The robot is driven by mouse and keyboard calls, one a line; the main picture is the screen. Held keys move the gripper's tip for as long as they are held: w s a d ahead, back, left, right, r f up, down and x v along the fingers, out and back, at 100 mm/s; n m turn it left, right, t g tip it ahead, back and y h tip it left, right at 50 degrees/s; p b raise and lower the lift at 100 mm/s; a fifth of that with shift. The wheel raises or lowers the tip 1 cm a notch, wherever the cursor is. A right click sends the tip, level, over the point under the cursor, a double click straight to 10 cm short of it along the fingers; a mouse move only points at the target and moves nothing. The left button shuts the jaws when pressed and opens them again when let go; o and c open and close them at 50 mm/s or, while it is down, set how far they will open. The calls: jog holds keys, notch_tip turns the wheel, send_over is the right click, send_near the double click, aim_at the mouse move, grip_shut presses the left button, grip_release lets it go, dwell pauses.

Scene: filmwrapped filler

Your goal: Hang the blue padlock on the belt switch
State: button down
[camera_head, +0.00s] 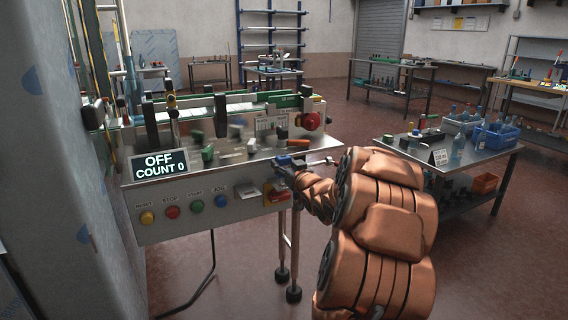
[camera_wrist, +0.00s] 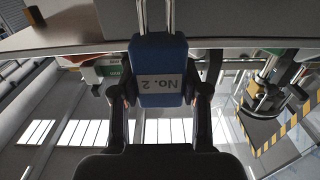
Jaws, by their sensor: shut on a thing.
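The blue padlock (camera_wrist: 160,58) sits between the two fingers of my gripper (camera_wrist: 160,92), which is shut on its body. Its white label reads "No. 2" upside down. Its metal shackle points to the top of the wrist view and runs out of frame. In the head view my gripper (camera_head: 287,166) and a small blue patch of the padlock (camera_head: 283,160) are at the right front edge of the machine. A red and yellow switch (camera_head: 277,193), which looks like the belt switch, is on the front panel just below. My gripper partly covers the area beside it.
The machine's panel carries a display (camera_head: 159,163) reading "OFF COUNT 0" and several coloured buttons. A red emergency stop (camera_head: 311,121) is on the machine's right end. A side table (camera_head: 462,158) with bottles and blue crates stands to the right. The floor between is clear.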

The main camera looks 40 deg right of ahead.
jog(key=shift+f+b, duration=0.55)
jog(key=shift+f, duration=0.75)
jog(key=shift+f, duration=0.35)
dwell(0.5)
jog(key=c, duration=0.5)
grip_release()
jog(key=shift+s, duration=0.15)
jog(key=v, duration=1.1)
jog(key=shift+s+a, duration=0.15)
jog(key=shift+s, duration=0.2)
